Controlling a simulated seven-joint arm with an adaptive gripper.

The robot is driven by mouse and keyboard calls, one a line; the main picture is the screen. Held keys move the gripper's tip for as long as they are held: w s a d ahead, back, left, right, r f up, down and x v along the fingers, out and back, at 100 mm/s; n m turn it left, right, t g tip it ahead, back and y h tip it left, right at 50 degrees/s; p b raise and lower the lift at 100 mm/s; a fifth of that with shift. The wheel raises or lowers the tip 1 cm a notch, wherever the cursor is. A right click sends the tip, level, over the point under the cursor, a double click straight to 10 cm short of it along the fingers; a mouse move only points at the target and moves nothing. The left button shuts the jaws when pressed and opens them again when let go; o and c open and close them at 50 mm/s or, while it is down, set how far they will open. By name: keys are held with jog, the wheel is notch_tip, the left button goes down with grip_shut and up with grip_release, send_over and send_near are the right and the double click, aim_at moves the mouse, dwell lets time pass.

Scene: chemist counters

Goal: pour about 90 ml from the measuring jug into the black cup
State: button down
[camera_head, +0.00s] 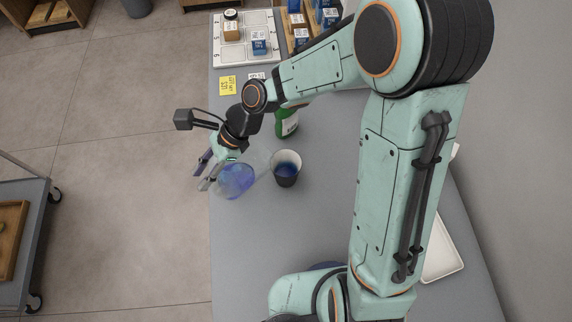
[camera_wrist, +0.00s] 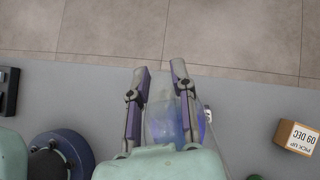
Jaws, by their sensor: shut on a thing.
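The clear measuring jug (camera_head: 238,180) holds blue liquid and is near the counter's left edge in the head view. My gripper (camera_head: 204,177) is shut on the jug. In the wrist view the jug (camera_wrist: 168,124) shows between and beside the fingers (camera_wrist: 158,85), partly hidden by my gripper's body. The black cup (camera_head: 286,170) stands upright just right of the jug, with blue liquid visible inside. Whether the jug touches the counter or the cup, and how far it tilts, I cannot tell.
A green bottle (camera_head: 287,122) stands behind the cup. Yellow note (camera_head: 227,86) and a white numbered tray (camera_head: 236,52) lie farther back. A white tray (camera_head: 443,250) is at right. The grey counter (camera_head: 240,245) is clear in front. A pick-up box (camera_wrist: 296,137) shows in the wrist view.

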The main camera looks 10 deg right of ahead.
dwell(0.3)
jog(key=shift+s+a+f+h, duration=0.2)
jog(key=shift+a+h, duration=0.25)
jog(key=shift+h, duration=0.15)
jog(key=s+a+f+t+h+b, duration=0.1)
jog(key=a+f+t+h+b, duration=0.1)
jog(key=h, duration=0.4)
jog(key=shift+s+a+f+t+h+b, duration=0.25)
jog(key=shift+a+f+t+h+b, duration=0.25)
jog(key=shift+a+f, duration=0.85)
jog(key=shift+d, duration=0.1)
